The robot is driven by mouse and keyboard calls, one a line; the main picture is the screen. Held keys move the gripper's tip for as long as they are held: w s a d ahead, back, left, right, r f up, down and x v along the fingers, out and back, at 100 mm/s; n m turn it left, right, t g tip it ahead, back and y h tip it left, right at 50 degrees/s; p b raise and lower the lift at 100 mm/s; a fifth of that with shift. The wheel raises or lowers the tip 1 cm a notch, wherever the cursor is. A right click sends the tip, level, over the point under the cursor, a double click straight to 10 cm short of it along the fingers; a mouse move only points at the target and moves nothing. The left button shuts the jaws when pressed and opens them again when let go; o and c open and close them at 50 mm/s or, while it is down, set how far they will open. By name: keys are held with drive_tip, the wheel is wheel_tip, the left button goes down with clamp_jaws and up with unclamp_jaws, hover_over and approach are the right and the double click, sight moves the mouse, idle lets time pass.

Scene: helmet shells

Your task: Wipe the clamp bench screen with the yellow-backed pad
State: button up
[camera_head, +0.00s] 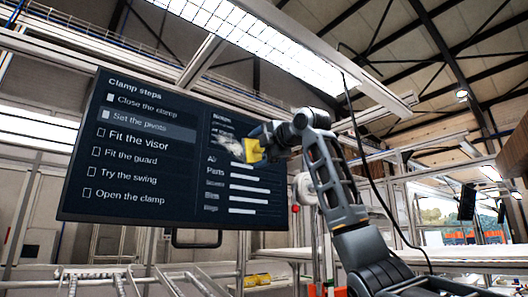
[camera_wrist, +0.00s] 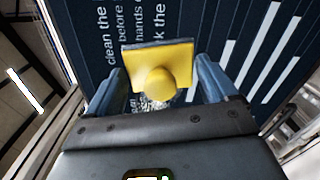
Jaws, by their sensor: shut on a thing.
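The clamp bench screen (camera_head: 150,185) is a dark panel with white text, headed "Clamp steps", left of centre in the head view. A pale, mottled smear (camera_head: 228,144) shows on its upper right part. It also shows in the wrist view (camera_wrist: 150,103), partly hidden behind the pad's knob. My gripper (camera_head: 262,143) is in front of the screen's right side, just right of the smear. It is shut on the yellow-backed pad (camera_head: 253,155). In the wrist view the pad (camera_wrist: 174,55) sits between my fingers, its yellow back towards the camera. I cannot tell whether it touches the screen.
A black handle (camera_head: 196,244) hangs below the screen. Metal racks (camera_head: 90,272) stand low on the left. A pale bench top (camera_head: 455,254) with several yellow items (camera_head: 256,279) nearby lies below. A dark cable (camera_head: 370,165) hangs behind my arm.

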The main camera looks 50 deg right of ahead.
drive_tip(key=shift+w+a, duration=0.55)
drive_tip(key=shift+a, duration=1.3)
drive_tip(key=shift+w+a, duration=0.55)
drive_tip(key=shift+a, duration=1.35)
drive_tip(key=shift+w+a, duration=0.55)
drive_tip(key=shift+a, duration=1.3)
drive_tip(key=b+v, duration=0.1)
drive_tip(key=v, duration=0.5)
drive_tip(key=shift+b, duration=0.3)
drive_tip(key=shift+s, duration=0.1)
drive_tip(key=v, duration=0.3)
drive_tip(key=shift+b, duration=0.35)
drive_tip(key=shift+d+r, duration=0.1)
